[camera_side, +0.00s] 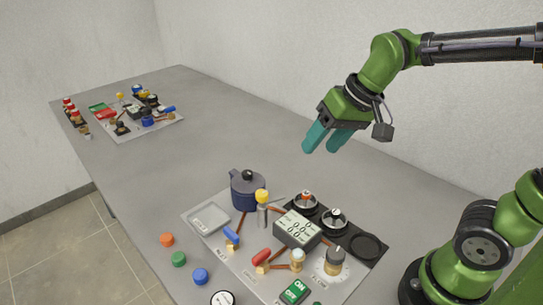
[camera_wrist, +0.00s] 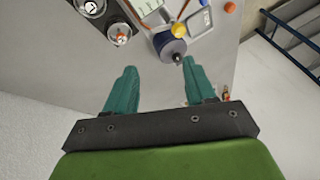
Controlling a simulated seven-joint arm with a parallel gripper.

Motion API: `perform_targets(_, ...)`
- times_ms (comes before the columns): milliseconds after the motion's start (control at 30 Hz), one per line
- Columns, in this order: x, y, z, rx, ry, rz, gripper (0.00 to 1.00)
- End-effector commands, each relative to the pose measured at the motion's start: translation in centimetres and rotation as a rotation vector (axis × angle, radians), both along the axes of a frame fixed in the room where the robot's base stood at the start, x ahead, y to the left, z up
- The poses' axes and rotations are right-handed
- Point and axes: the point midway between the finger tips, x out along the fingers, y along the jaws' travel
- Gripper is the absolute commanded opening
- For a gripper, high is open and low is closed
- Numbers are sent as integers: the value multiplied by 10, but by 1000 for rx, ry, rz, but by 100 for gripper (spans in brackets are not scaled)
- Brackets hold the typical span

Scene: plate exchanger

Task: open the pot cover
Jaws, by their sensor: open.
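A dark blue pot (camera_side: 248,193) stands upright on the grey table just behind the white equipment board. Its cover (camera_side: 247,176) sits on top, with a black knob in the middle. The pot also shows in the wrist view (camera_wrist: 169,46), with the cover's knob (camera_wrist: 177,58) facing the camera, ahead of the fingers and nearer the right one. My gripper (camera_side: 320,146) is open and empty, with teal fingers, well above the table and to the right of the pot. In the wrist view my gripper's fingers (camera_wrist: 157,80) are spread apart and touch nothing.
The equipment board (camera_side: 235,252) carries a display box (camera_side: 297,229), a yellow-topped post (camera_side: 262,208) beside the pot, valves and gauges. Coloured caps lie left of it. A second cluttered board (camera_side: 150,127) lies at the far end. The table between is clear; a wall runs behind.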

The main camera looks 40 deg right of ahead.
Motion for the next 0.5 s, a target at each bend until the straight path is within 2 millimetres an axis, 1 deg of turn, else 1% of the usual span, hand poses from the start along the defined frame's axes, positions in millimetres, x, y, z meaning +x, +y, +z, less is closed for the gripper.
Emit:
perform_targets(33, 21, 3, 1, -6, 45, 0, 55)
perform_targets(167, 69, 10, 3, -25, 148, -24, 55)
perform_targets(300, 120, 17, -2, -54, 257, -81, 55)
perform_targets(400, 154, 23, -8, -78, 327, -143, 55)
perform_targets(500, 180, 29, -13, -98, 382, -218, 55)
